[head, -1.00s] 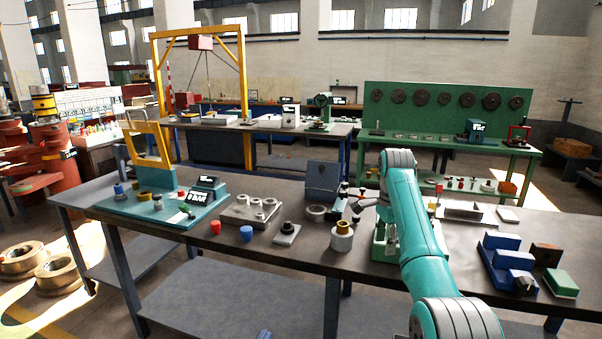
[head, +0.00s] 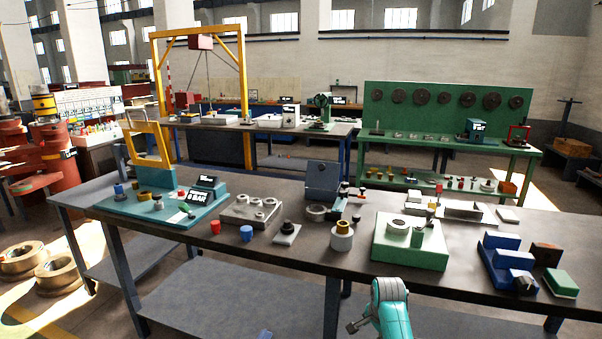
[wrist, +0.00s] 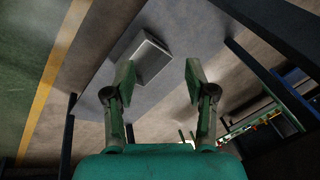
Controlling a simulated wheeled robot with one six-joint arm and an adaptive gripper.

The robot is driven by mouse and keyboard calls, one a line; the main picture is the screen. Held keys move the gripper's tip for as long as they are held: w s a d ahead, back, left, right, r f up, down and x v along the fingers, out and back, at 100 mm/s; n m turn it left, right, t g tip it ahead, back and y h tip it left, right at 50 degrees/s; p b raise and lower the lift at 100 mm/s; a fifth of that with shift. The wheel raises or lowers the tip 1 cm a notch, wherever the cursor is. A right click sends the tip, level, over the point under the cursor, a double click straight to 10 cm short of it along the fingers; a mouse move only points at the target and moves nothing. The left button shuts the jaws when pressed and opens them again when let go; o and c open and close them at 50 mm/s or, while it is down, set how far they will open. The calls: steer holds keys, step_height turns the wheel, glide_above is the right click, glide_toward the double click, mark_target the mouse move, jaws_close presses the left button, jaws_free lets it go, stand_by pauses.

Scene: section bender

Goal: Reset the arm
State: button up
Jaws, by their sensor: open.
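My gripper (wrist: 160,82) shows in the wrist view with its two fingers spread wide apart and nothing between them. In the head view my teal arm (head: 391,312) is drawn back low at the bottom, in front of the workbench (head: 290,262). The gripper's fingertips cannot be made out there. Beyond the fingers in the wrist view, a pale grey box-like thing (wrist: 152,62) lies on a grey surface, apart from them.
The bench holds a green machine base (head: 410,255), a blue block fixture (head: 497,262), a white cylinder with a yellow top (head: 342,238) and a teal machine (head: 160,208). A dark edge (wrist: 268,50) runs along the right in the wrist view.

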steer(key=s+a+f+n+t, duration=0.2)
steer(key=s+f+n+t, duration=0.2)
steer(key=s+f, duration=1.6)
steer(key=s+r+n+t, duration=0.1)
steer(key=s+r+n, duration=0.1)
steer(key=s, duration=1.1)
steer(key=s+r+n+t, duration=0.1)
steer(key=s+r, duration=0.2)
steer(key=s, duration=0.3)
steer(key=s+a+r+n+t, duration=0.1)
steer(key=s+r, duration=0.2)
steer(key=s, duration=0.3)
steer(key=s+r+n+t, duration=0.1)
steer(key=s+r, duration=0.2)
steer(key=s, duration=0.3)
steer(key=s+r+n+t, duration=0.1)
steer(key=s+r, duration=0.5)
steer(key=r, duration=0.4)
steer(key=s+r+n+t, duration=0.2)
steer(key=s+r, duration=0.5)
steer(key=r, duration=0.3)
steer(key=shift+a+n, duration=0.2)
steer(key=shift+n, duration=0.1)
steer(key=shift+s, duration=0.1)
